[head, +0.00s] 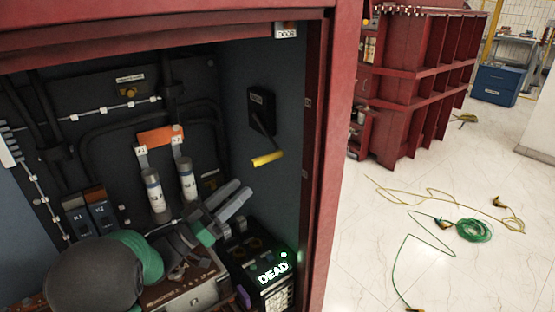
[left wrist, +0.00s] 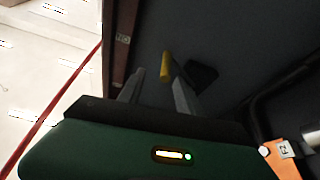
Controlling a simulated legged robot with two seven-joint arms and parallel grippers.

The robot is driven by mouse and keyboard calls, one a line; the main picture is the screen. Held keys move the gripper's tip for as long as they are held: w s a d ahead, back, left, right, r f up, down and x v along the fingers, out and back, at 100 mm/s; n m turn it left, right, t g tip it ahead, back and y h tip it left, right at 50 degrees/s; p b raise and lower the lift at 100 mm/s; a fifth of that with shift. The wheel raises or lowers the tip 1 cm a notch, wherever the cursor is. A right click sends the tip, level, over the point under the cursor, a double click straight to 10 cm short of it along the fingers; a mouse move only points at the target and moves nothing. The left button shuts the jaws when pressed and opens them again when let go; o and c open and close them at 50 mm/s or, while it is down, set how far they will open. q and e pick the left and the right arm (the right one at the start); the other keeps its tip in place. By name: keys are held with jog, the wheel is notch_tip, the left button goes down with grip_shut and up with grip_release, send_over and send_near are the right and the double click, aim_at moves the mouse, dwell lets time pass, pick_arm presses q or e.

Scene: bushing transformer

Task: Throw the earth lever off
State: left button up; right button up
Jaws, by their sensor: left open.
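The earth lever (head: 268,158) has a yellow handle on a dark arm that hangs from a black box (head: 261,110) on the right inner wall of the cabinet. In the left wrist view the yellow handle (left wrist: 165,68) shows ahead, between the fingertips in the picture. My left gripper (head: 236,199) is open and empty, below and left of the handle in the head view and apart from it. Its two fingers also show in the left wrist view (left wrist: 156,92). My right gripper is in neither view.
An orange bar (head: 160,136) joins two labelled cylinders left of my gripper. A tester reading DEAD (head: 272,272) stands below it. The red door frame (head: 318,160) bounds the opening at right. Green cable (head: 473,230) lies on the floor outside.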

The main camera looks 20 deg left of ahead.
aim_at(267, 157)
pick_arm(q)
jog(key=w+d+r, duration=0.1)
jog(key=w, duration=0.1)
jog(key=w+d+r, duration=0.1)
jog(key=w, duration=0.2)
jog(key=w+r+p, duration=0.1)
jog(key=w, duration=0.2)
jog(key=shift+w+d+r, duration=0.2)
jog(key=shift+d+r, duration=0.05)
jog(key=shift+d, duration=0.15)
jog(key=shift+w+d+r, duration=0.2)
jog(key=shift+w+d, duration=0.15)
jog(key=shift+d, duration=0.15)
jog(key=shift+w+d+r, duration=0.2)
jog(key=shift+w+d, duration=0.15)
jog(key=shift+d, duration=0.15)
jog(key=shift+w+d, duration=0.1)
jog(key=shift+d, duration=0.35)
jog(key=shift+a, duration=0.55)
jog(key=c, duration=0.6)
jog(key=shift+c, duration=1.3)
jog(key=shift+d+r, duration=0.1)
jog(key=shift+d, duration=0.1)
grip_shut()
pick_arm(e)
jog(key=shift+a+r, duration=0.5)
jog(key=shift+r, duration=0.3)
pick_arm(q)
jog(key=shift+a+r, duration=0.1)
